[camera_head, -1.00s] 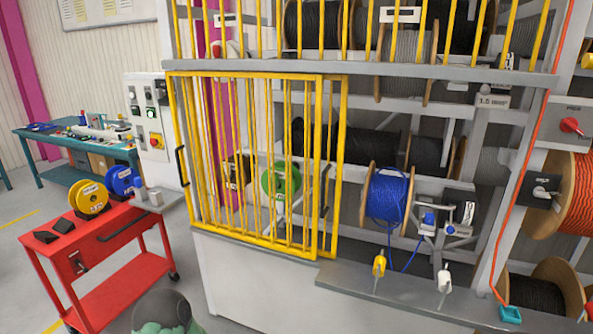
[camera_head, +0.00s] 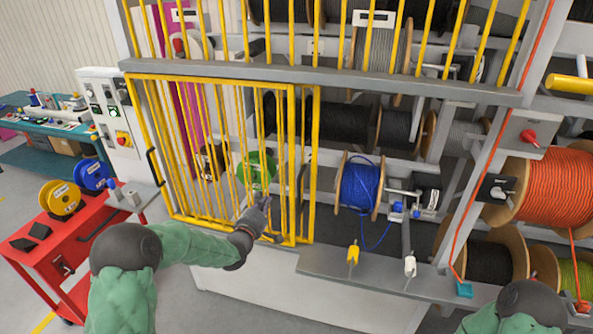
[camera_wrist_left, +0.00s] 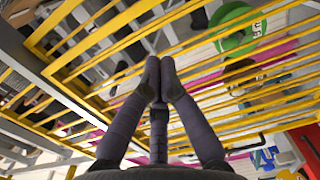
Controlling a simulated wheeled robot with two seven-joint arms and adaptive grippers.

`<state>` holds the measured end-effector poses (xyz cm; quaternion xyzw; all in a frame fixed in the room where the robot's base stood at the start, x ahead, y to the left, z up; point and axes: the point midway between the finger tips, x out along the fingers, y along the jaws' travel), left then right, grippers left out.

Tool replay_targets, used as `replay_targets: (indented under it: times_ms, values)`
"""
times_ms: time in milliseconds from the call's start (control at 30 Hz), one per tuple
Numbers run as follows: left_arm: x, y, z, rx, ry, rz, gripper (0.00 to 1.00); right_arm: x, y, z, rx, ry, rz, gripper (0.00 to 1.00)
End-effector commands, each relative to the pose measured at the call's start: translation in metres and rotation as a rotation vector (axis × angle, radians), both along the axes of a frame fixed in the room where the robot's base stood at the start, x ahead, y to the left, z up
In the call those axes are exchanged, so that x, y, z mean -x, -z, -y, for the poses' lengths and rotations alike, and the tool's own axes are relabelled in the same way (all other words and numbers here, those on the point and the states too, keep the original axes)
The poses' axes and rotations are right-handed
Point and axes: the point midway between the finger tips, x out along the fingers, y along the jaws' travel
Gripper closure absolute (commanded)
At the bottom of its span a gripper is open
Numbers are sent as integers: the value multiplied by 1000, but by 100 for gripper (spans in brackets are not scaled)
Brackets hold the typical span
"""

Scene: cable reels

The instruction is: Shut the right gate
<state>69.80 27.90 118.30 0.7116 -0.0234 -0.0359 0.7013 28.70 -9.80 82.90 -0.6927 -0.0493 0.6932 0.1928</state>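The right gate (camera_head: 314,130) is a yellow barred panel. It sits slid to the left, overlapping the left gate (camera_head: 291,150), so the bay to its right stands open. A dark upright handle (camera_head: 301,185) shows near the right gate's right edge. My left gripper (camera_head: 266,203) is in front of the lower part of the overlapping panels, left of that handle. In the left wrist view, its dark fingers (camera_wrist_left: 160,75) are together at the tips, with nothing visible between them and yellow bars beyond. Contact with the bars cannot be told. My right gripper is out of view.
A blue cable reel (camera_head: 359,187) stands in the open bay, with a grey ledge (camera_head: 350,275) below. A red cart (camera_head: 95,235) with yellow and blue spools and a control box (camera_head: 113,112) stand at the left.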

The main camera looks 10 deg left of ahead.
Motion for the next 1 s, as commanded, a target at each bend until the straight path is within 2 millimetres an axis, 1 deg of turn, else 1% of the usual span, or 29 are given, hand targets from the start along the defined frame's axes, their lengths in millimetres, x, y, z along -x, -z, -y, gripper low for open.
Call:
replay_targets:
  times_ms: [33,67,167,267,600,833,900,1000]
  values:
    - [-1,-8,-2,10,-1,11,100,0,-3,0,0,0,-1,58]
    - [-2,-9,-2,14,-2,15,100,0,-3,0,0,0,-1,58]
    - [-8,-10,-2,18,-1,19,100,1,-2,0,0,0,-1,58]
    - [-19,-9,0,17,0,19,100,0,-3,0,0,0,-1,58]
    - [-72,-9,4,17,0,18,100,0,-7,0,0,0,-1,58]
    - [-104,-9,8,15,0,17,100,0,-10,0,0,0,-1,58]
    - [-104,-9,22,17,3,16,100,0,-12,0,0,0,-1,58]
    - [-106,-9,33,17,1,16,100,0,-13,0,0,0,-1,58]
